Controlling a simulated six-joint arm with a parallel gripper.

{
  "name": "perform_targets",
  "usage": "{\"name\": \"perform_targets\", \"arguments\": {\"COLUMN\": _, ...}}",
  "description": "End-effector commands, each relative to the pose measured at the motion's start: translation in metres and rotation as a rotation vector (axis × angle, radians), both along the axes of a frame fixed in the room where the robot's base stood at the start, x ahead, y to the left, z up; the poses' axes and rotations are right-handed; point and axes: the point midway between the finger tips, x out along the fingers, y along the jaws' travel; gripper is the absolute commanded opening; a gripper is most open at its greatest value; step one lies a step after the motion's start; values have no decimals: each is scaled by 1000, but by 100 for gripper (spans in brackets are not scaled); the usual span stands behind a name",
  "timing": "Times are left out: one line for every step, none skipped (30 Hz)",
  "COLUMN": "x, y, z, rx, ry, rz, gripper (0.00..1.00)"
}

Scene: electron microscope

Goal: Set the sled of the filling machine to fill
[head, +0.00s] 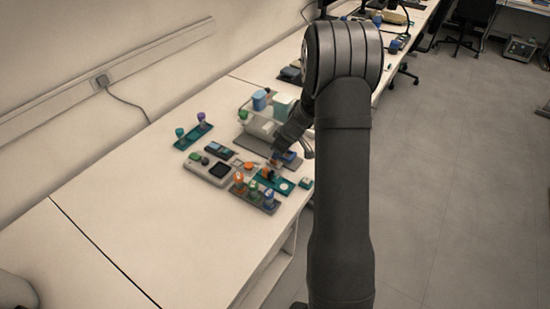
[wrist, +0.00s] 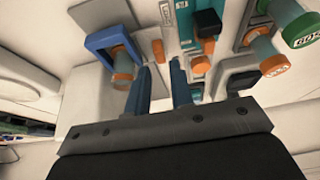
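The filling machine is probably the cluster at the right of the bench, but I cannot tell its parts apart for sure. In the wrist view a teal rail (wrist: 185,22) carries a black block (wrist: 208,24), which may be the sled; its set position cannot be read. A small orange peg (wrist: 158,50) lies just beyond the fingertips. In the head view my arm covers much of the gripper.
Green- and orange-capped vials crowd the right. A grey device with a dark screen (head: 219,170) and a teal rack (head: 182,141) sit left on the bench. The front bench (head: 150,235) is clear.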

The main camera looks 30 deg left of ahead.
Motion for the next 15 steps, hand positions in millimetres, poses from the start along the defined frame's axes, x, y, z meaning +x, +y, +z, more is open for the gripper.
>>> {"name": "perform_targets", "arguments": {"x": 0, "y": 3, "z": -9, "rx": -1, "ry": 2, "rz": 0, "gripper": 21}}
{"name": "perform_targets", "arguments": {"x": 0, "y": 5, "z": -14, "rx": -1, "ry": 2, "rz": 0, "gripper": 21}}
{"name": "perform_targets", "arguments": {"x": 0, "y": 7, "z": -18, "rx": -1, "ry": 1, "rz": -1, "gripper": 21}}
{"name": "perform_targets", "arguments": {"x": 0, "y": 9, "z": -22, "rx": 0, "ry": 1, "rz": -1, "gripper": 21}}
{"name": "perform_targets", "arguments": {"x": 0, "y": 10, "z": -25, "rx": 0, "ry": 1, "rz": -1, "gripper": 21}}
{"name": "perform_targets", "arguments": {"x": 0, "y": 12, "z": -29, "rx": -1, "ry": 1, "rz": -1, "gripper": 21}}
{"name": "perform_targets", "arguments": {"x": 0, "y": 13, "z": -31, "rx": -1, "ry": 1, "rz": -1, "gripper": 21}}
{"name": "perform_targets", "arguments": {"x": 0, "y": 14, "z": -33, "rx": 0, "ry": 1, "rz": -1, "gripper": 21}}
{"name": "perform_targets", "arguments": {"x": 0, "y": 15, "z": -35, "rx": 0, "ry": 1, "rz": -1, "gripper": 21}}
{"name": "perform_targets", "arguments": {"x": 0, "y": 15, "z": -37, "rx": -1, "ry": 1, "rz": -1, "gripper": 21}}
{"name": "perform_targets", "arguments": {"x": 0, "y": 16, "z": -38, "rx": 0, "ry": 1, "rz": -1, "gripper": 21}}
{"name": "perform_targets", "arguments": {"x": 0, "y": 16, "z": -39, "rx": 0, "ry": 0, "rz": -1, "gripper": 21}}
{"name": "perform_targets", "arguments": {"x": 0, "y": 16, "z": -39, "rx": 0, "ry": 0, "rz": -1, "gripper": 21}}
{"name": "perform_targets", "arguments": {"x": 0, "y": 16, "z": -40, "rx": 0, "ry": 0, "rz": -1, "gripper": 21}}
{"name": "perform_targets", "arguments": {"x": 0, "y": 17, "z": -40, "rx": 0, "ry": 0, "rz": -1, "gripper": 21}}
